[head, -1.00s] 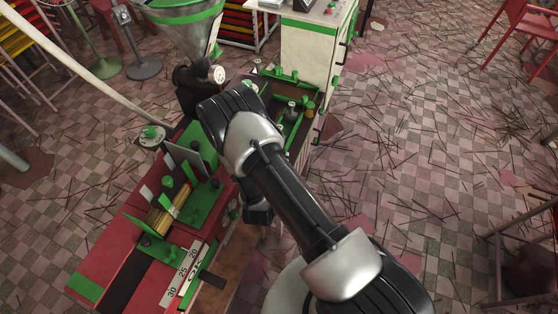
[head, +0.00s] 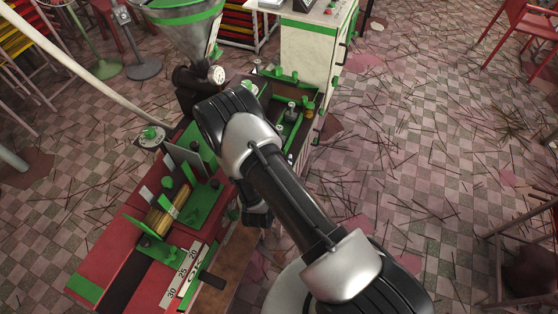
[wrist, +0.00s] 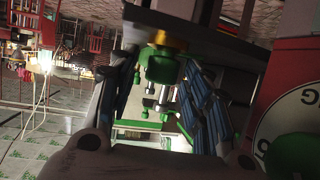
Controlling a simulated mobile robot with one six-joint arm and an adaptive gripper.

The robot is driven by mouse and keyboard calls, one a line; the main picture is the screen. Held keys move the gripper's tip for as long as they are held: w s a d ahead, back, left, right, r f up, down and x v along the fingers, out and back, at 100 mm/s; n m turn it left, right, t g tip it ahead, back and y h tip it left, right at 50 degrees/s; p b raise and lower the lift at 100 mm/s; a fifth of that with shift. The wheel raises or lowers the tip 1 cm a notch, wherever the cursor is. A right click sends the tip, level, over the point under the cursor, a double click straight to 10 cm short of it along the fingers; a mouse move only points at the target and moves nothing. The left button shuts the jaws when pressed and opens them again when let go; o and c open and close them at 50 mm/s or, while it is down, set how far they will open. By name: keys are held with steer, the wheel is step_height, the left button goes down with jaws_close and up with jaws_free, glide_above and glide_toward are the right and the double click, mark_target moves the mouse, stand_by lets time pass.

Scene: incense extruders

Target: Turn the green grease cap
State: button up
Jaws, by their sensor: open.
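In the wrist view a green cap (wrist: 160,66) with a brass-yellow collar sits under a dark plate, in the upper middle of the picture. My gripper (wrist: 158,73) is open, with one dark ribbed finger on each side of the cap. The cap appears between the fingertips; I cannot tell whether either finger touches it. In the head view my arm covers the gripper and the place where it works, and I cannot make out this cap there.
A red and green extruder bench (head: 110,255) with a numbered scale (head: 182,272) lies left of my arm. A hopper (head: 188,32) and a white cabinet (head: 310,55) stand behind.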

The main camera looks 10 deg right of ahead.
steer(key=v, duration=1.1)
steer(key=shift+s, duration=0.2)
steer(key=shift+a, duration=0.15)
